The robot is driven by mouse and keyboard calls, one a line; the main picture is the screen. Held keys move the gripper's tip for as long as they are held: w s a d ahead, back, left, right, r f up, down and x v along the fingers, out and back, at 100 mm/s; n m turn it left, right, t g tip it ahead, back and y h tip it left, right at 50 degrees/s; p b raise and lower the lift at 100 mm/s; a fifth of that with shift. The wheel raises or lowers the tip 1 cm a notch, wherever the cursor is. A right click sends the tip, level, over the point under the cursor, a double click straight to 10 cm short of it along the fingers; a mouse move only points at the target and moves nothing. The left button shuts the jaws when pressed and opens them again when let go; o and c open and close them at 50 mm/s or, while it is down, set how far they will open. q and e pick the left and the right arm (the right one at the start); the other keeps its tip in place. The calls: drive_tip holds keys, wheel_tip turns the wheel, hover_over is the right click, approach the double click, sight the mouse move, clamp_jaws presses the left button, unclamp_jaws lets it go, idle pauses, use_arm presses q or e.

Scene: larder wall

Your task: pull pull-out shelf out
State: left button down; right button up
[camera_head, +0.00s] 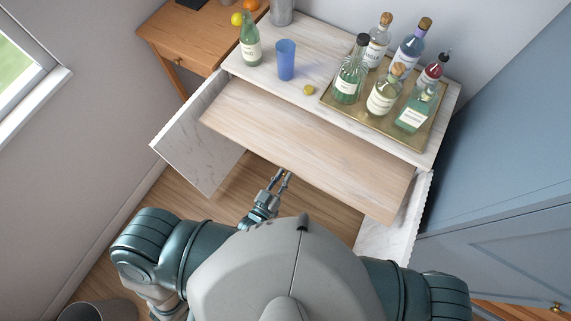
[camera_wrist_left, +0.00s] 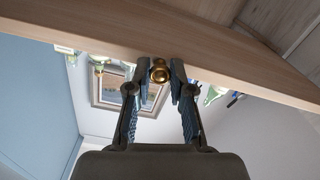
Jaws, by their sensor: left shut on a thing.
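The pull-out shelf (camera_head: 302,142) is a pale wooden board. It sticks out from under the white marble top (camera_head: 312,68), between two marble side panels, and its upper surface is bare. My left gripper (camera_head: 283,179) is at the shelf's front edge, left of its middle. In the left wrist view the fingers (camera_wrist_left: 158,78) are shut on a round brass knob (camera_wrist_left: 160,72) just below the wooden shelf front (camera_wrist_left: 90,38). In the head view the knob cannot be made out. My right gripper is out of view.
On the marble top stand a green bottle (camera_head: 250,46), a blue cup (camera_head: 286,60), a small yellow fruit (camera_head: 308,90) and a brass tray (camera_head: 430,139) of several bottles. A wooden side table (camera_head: 186,40) is at left, a blue cabinet (camera_head: 500,150) at right.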

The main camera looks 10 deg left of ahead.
use_arm(q)
drive_tip(key=c, duration=1)
unclamp_jaws()
drive_tip(key=v, duration=1.2)
